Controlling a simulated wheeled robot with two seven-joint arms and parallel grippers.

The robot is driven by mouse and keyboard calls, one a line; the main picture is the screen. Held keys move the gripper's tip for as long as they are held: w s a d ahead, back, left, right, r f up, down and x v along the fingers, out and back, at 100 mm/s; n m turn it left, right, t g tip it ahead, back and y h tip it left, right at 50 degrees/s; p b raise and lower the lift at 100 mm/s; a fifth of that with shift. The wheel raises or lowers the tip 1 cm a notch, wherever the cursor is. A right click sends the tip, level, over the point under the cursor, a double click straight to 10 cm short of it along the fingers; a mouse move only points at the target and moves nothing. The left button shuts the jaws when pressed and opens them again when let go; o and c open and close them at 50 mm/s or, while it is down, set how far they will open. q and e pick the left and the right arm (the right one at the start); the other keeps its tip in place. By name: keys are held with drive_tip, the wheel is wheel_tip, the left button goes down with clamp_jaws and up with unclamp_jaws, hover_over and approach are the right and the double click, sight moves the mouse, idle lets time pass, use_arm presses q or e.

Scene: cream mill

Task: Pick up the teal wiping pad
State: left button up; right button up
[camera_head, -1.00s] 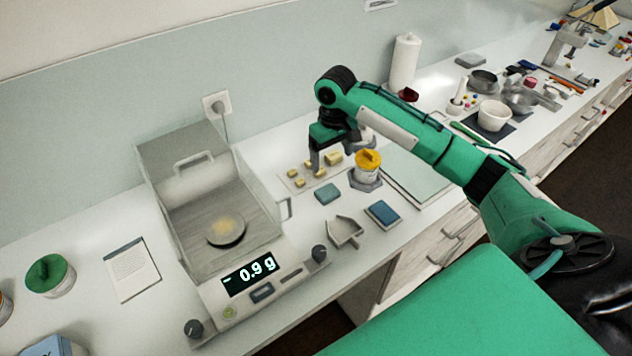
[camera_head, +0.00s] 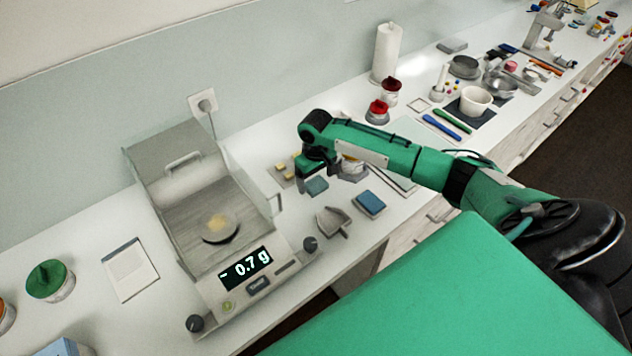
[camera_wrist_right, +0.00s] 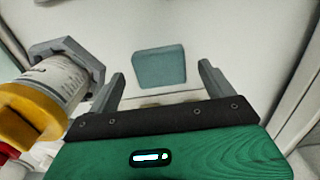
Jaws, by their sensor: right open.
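The teal wiping pad (camera_head: 317,187) lies flat on the white bench, right of the balance, partly below my right gripper (camera_head: 315,176). In the right wrist view the teal pad (camera_wrist_right: 159,67) appears ahead of and between the two fingers of my right gripper (camera_wrist_right: 161,78). These fingers are spread apart and empty, and the pad looks apart from them. My left gripper is not in view.
A balance (camera_head: 215,265) reading -0.7 g stands to the left. A grey scoop (camera_head: 333,221) and a blue pad (camera_head: 370,203) lie nearer the front edge. A yellow-lidded jar (camera_wrist_right: 48,97) stands close beside the gripper. Pale blocks (camera_head: 283,169) sit behind it.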

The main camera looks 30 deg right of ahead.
sight(316, 183)
drive_tip(key=shift+f, duration=0.8)
drive_tip(key=c, duration=1.1)
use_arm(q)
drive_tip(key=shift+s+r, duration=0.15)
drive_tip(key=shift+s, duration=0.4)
use_arm(e)
drive_tip(key=shift+o, duration=0.2)
